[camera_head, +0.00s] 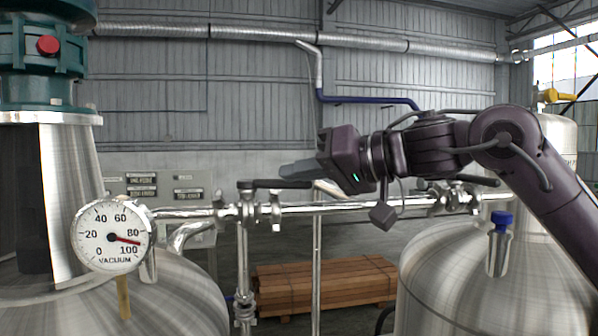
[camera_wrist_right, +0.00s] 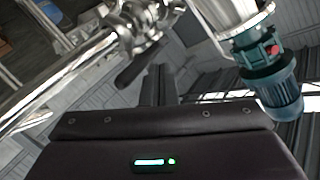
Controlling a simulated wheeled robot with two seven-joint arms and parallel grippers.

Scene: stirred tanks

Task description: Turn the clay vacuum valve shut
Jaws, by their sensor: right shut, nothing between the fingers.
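A pipe valve with a dark lever (camera_head: 275,184) sits on the horizontal steel pipe, left of centre in the head view. Its lever lies along the pipe. In the wrist view the valve's steel body (camera_wrist_right: 145,25) shows beyond my fingers. I see no clearly clay-coloured handle on it. My right gripper (camera_head: 283,171) is shut and empty, its fingertips pointing left just above the lever; I cannot tell whether they touch it. The fingers also show in the wrist view (camera_wrist_right: 158,72). The round vacuum gauge (camera_head: 113,237) has its red needle between 80 and 100. My left gripper is out of view.
A steel tank (camera_head: 165,300) with a teal motor (camera_head: 42,55) stands left. Another tank (camera_head: 440,275) with a blue-topped fitting (camera_head: 502,220) stands right. A second dark lever (camera_head: 470,180) lies behind my right arm. Timber (camera_head: 325,284) lies on the floor between the tanks.

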